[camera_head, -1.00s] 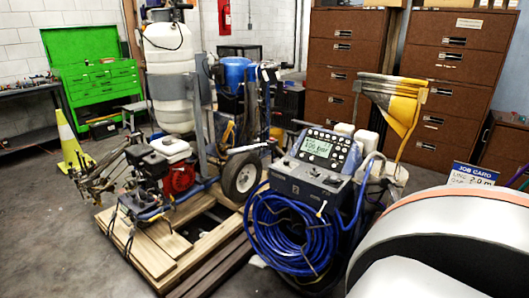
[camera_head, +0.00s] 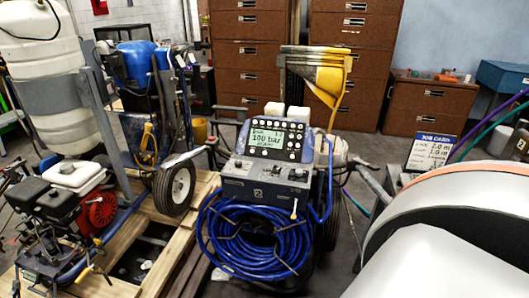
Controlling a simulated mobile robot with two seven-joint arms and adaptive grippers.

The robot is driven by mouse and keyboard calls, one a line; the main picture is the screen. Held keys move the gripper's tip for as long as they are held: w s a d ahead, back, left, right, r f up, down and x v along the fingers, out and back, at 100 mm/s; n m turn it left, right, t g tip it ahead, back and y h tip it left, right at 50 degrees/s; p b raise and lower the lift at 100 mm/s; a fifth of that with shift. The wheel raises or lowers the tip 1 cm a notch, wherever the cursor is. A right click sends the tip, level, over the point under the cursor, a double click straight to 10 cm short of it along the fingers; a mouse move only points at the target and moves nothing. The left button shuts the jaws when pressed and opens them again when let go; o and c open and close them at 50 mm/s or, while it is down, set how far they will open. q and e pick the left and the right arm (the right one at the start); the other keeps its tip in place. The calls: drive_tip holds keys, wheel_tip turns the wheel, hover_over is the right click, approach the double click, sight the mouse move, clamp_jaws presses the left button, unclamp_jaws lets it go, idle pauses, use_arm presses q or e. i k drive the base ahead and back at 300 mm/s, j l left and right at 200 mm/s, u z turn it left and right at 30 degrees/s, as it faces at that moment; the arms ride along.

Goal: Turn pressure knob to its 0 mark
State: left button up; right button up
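The line striper stands at the middle of the view, with a grey front control box (camera_head: 265,184) and a tilted black panel above it. The panel carries a lit display (camera_head: 267,139) that seems to read about 100 bar, with round buttons around it. Small dark knobs sit on the grey box, one at its right (camera_head: 298,174); I cannot tell which is the pressure knob or where its 0 mark is. Neither of my grippers is in view. A white and orange part of my own body fills the lower right.
A blue hose coil (camera_head: 258,240) hangs on the striper's front. A wooden pallet (camera_head: 191,232) with an engine unit (camera_head: 66,205) lies to the left. A job card sign (camera_head: 431,153) stands right; brown cabinets (camera_head: 389,60) stand behind.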

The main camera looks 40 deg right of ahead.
sight(238, 163)
drive_tip(key=i+z, duration=0.4)
drive_tip(key=i+j+z, duration=0.1)
drive_tip(key=z, duration=0.25)
drive_tip(key=i+j+z, duration=0.2)
drive_tip(key=z, duration=0.2)
drive_tip(key=i, duration=0.1)
